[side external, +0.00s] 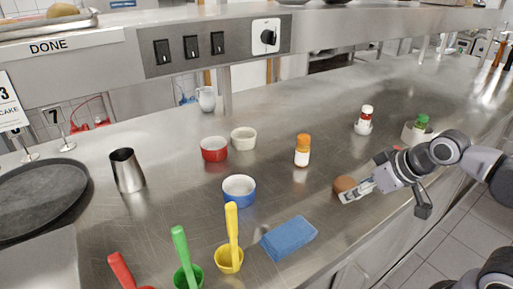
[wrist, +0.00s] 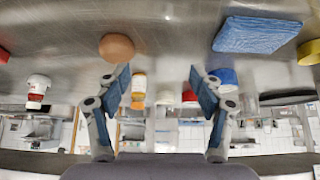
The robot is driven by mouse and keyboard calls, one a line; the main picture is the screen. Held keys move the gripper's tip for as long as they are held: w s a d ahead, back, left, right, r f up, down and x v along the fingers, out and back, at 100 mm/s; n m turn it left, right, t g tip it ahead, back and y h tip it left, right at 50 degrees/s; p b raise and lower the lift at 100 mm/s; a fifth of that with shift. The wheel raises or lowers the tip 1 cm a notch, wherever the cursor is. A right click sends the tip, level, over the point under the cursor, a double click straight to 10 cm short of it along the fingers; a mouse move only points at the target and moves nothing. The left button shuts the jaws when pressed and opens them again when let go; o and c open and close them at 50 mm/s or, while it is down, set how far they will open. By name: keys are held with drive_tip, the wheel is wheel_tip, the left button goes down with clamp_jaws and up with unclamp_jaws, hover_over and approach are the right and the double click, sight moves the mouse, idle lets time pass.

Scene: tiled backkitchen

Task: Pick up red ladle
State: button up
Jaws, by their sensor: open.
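The red ladle (side external: 121,270) is at the bottom left of the side external view, handle up, its lower part cut off by the frame edge. I cannot make it out in the wrist view. My gripper (side external: 350,194) is at the right side of the counter, far from the ladle and beside a brown egg-like object (side external: 342,184). In the wrist view my gripper (wrist: 162,84) has its two fingers apart with nothing held between them. The brown object (wrist: 116,47) appears just beyond the left finger there.
A green ladle (side external: 182,250) and yellow ladle (side external: 232,225) stand beside the red one. A blue cloth (side external: 288,237), blue bowl (side external: 239,190), red bowl (side external: 214,149) and orange-capped bottle (side external: 302,150) lie between. A metal shelf (side external: 200,25) overhangs the back.

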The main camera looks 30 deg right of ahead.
drive_tip(key=shift+c, duration=1.2)
